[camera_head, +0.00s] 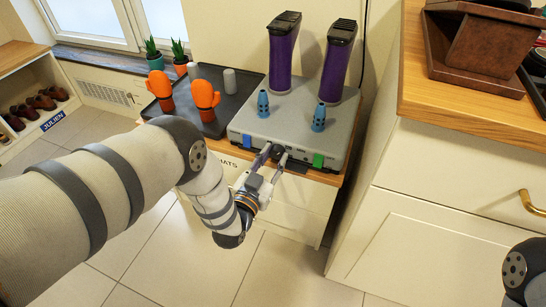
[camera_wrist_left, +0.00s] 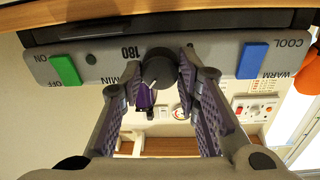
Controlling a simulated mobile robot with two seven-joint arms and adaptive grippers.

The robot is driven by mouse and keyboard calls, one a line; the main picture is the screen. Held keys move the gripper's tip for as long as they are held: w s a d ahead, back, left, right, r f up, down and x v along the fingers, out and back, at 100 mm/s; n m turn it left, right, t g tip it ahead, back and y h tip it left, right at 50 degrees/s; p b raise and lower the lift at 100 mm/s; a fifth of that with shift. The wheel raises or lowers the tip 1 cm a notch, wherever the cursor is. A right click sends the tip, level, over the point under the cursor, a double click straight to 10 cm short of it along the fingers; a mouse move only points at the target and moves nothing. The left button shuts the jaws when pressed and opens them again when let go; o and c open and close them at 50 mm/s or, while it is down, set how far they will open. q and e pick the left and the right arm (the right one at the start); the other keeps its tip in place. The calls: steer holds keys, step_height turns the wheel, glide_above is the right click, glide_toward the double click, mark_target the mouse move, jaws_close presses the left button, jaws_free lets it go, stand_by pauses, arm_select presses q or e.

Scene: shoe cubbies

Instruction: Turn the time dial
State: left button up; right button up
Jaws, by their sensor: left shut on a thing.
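The time dial (camera_wrist_left: 158,68) is a dark round knob on the front panel of a grey dryer box (camera_head: 290,120). In the left wrist view, which is upside down, "MIN" and "180" are printed beside it. My left gripper (camera_wrist_left: 160,80) has its two purple-padded fingers on either side of the dial, shut on it. In the head view the gripper (camera_head: 273,158) meets the box front between a blue switch (camera_head: 247,141) and a green switch (camera_head: 318,160). The fingers and the viewing angle hide part of the dial. My right gripper is out of view.
Two purple boot posts (camera_head: 281,55) and two blue nozzles (camera_head: 263,103) stand on the box. Orange mittens (camera_head: 205,95) stand on a dark tray (camera_head: 235,92) to its left. A wooden-topped cabinet (camera_head: 455,115) stands close on the right. Tiled floor is open below.

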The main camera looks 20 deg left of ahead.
arm_select(q)
steer(key=shift+m, duration=0.7)
steer(key=o, duration=1.2)
steer(key=shift+c, duration=0.2)
steer(key=s+a, duration=0.1)
steer(key=s, duration=1.1)
steer(key=shift+a, duration=0.1)
